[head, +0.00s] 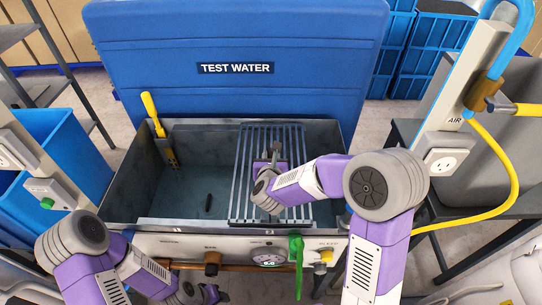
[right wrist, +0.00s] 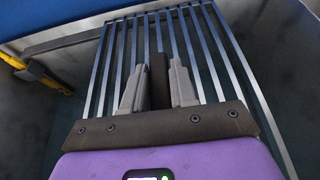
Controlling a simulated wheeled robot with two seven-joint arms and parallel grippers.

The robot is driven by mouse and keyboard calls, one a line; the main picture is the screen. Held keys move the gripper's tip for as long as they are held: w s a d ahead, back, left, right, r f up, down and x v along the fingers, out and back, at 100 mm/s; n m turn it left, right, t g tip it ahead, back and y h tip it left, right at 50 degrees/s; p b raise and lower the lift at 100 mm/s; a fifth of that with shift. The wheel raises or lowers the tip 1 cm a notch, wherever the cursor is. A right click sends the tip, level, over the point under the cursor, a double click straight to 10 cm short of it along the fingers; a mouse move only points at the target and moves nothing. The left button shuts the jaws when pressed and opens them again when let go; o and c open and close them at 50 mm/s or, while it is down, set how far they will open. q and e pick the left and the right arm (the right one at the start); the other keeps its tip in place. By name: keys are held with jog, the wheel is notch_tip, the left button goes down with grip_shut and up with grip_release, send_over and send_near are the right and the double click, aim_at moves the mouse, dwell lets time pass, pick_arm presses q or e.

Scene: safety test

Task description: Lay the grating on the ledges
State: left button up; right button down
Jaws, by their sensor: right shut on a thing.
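The grating (head: 245,165), a frame of parallel grey metal bars, spans the right part of the open grey tank (head: 128,180) from back to front. Its front end overlaps the tank's front edge in the head view. I cannot tell whether it touches the ledges, which I cannot make out clearly. My right gripper (head: 272,165) is over the grating's middle. In the right wrist view, its two grey fingers (right wrist: 158,88) are shut on a dark upright grip (right wrist: 159,75) among the bars (right wrist: 108,60). My left gripper (head: 205,293) is low at the front, its fingers unclear.
A yellow-handled tool (head: 153,115) leans at the tank's back left. A blue lid marked TEST WATER (head: 235,40) stands behind. A green-handled valve (head: 297,255) is on the front panel. A yellow hose (head: 515,175) hangs at right.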

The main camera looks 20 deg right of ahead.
jog(key=shift+r, duration=0.15)
jog(key=c, duration=0.8)
grip_release()
